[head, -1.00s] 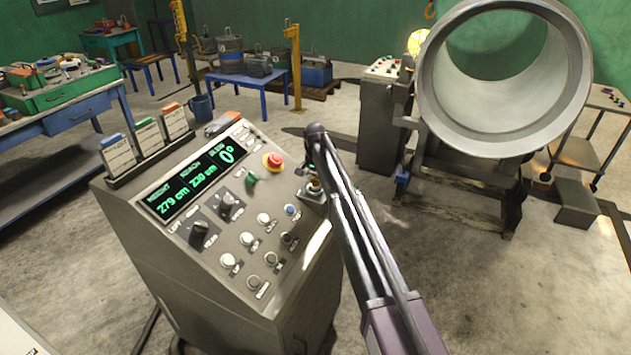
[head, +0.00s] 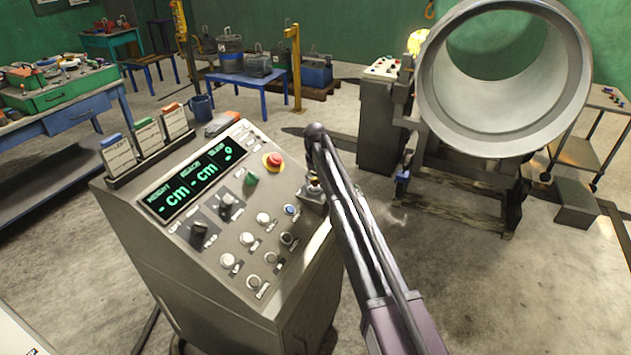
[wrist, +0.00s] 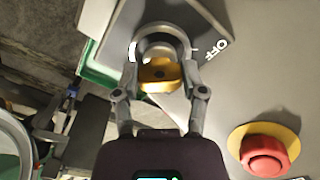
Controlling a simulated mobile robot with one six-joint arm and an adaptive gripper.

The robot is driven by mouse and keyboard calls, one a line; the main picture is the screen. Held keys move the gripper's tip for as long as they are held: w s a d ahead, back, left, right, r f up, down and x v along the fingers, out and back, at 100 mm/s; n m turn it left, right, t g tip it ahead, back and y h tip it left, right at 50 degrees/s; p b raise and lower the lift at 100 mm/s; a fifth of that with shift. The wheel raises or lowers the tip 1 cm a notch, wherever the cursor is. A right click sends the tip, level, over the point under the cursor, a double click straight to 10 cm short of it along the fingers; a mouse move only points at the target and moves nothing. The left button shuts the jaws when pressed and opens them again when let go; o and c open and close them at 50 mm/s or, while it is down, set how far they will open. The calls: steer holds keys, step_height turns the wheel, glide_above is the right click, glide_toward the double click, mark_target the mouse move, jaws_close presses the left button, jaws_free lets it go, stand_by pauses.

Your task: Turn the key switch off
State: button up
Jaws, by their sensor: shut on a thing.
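The key switch (wrist: 158,45) is a round metal collar on a dark plate in the wrist view, with a brass-yellow key (wrist: 157,74) at it. The word OFF is printed on the plate just to its right. My gripper (wrist: 160,82) is shut on the key, one finger on each side. In the head view the key switch (head: 314,182) is at the right edge of the grey console (head: 150,245), partly hidden by my arm. The console display (head: 193,180) shows dashes in place of numbers.
A red stop button on a yellow disc (wrist: 263,152) is close by on the panel. Several knobs and buttons cover the console. A large pipe (head: 440,110) stands at the right, and a blue bench (head: 80,115) at the left.

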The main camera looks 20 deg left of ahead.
steer(key=shift+s, duration=0.1)
stand_by(0.4)
steer(key=o, duration=1.1)
steer(key=shift+o, duration=0.2)
